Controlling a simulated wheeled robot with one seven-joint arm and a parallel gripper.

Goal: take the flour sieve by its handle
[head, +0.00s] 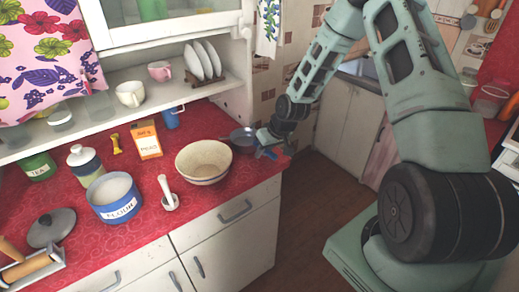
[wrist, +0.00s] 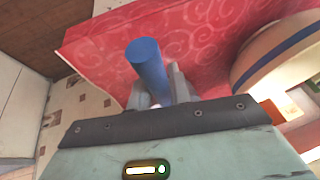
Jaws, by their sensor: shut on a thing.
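The flour sieve (head: 240,136) is at the right end of the red counter, its dark round part beside my gripper. Its blue handle (wrist: 147,60) shows in the wrist view between my two grey fingers. My gripper (head: 267,151) is low at the counter's right edge and shut on this handle, which sticks out past the fingers. The sieve's round part is not visible in the wrist view.
A cream bowl (head: 204,163) stands just left of the sieve. The counter's right edge (head: 287,163) is close.

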